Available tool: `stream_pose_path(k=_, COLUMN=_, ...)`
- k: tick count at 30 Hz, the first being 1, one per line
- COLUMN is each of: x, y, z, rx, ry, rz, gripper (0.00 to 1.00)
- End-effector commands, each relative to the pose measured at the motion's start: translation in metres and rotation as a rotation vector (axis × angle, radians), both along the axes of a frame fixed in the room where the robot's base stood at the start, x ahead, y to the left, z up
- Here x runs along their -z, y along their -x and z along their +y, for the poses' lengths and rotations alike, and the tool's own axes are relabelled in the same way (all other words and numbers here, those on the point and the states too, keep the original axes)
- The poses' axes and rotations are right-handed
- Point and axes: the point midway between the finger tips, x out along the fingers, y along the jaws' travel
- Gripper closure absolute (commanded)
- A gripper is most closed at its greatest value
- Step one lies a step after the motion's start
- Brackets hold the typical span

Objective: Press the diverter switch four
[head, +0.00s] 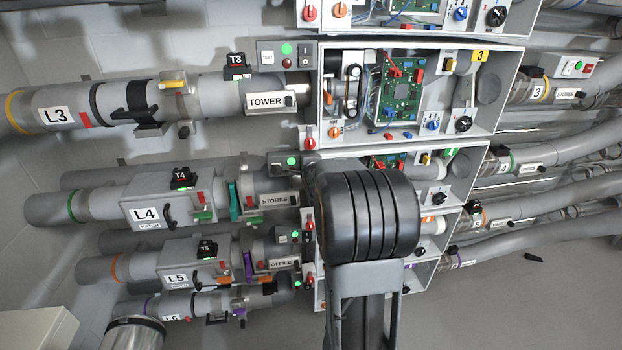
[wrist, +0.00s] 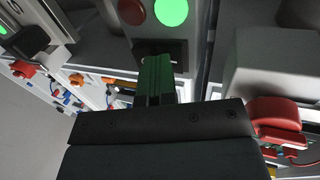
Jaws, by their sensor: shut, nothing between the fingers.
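In the head view, row four carries the L4 tube (head: 145,212), the T4 tag (head: 183,178) and the STORES label (head: 274,200). Its small control box shows a lit green lamp (head: 291,161); the box's right part, where row three has a rocker switch (head: 305,56), is covered by my arm. In the wrist view, my gripper (wrist: 155,58) is shut and empty. Its fingertips lie over a dark switch plate (wrist: 147,46), just below a lit green lamp (wrist: 171,11) and a dull red lamp (wrist: 131,11). The switch is mostly hidden by the fingers; contact cannot be told.
Row three's open circuit box (head: 410,90) stands above my arm, and row four's open box (head: 462,165) is partly behind it. Row five's L5 tube (head: 180,278) runs below. In the wrist view, a red part (wrist: 275,118) sits close to the gripper's right side.

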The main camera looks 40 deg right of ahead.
Motion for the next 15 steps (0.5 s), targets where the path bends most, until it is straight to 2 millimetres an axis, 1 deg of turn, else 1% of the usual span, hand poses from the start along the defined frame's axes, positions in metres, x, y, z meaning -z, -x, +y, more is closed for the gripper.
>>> stream_pose_path(k=1, x=-0.003, y=0.002, z=0.002, rx=-0.001, ry=0.004, rz=-0.006, gripper=1.00)
stream_pose_path(k=7, x=0.007, y=0.022, z=0.022, rx=-0.009, ry=-0.006, rz=0.014, gripper=1.00)
stream_pose_path(k=15, x=0.007, y=0.073, z=0.042, rx=-0.001, ry=-0.007, rz=0.016, gripper=1.00)
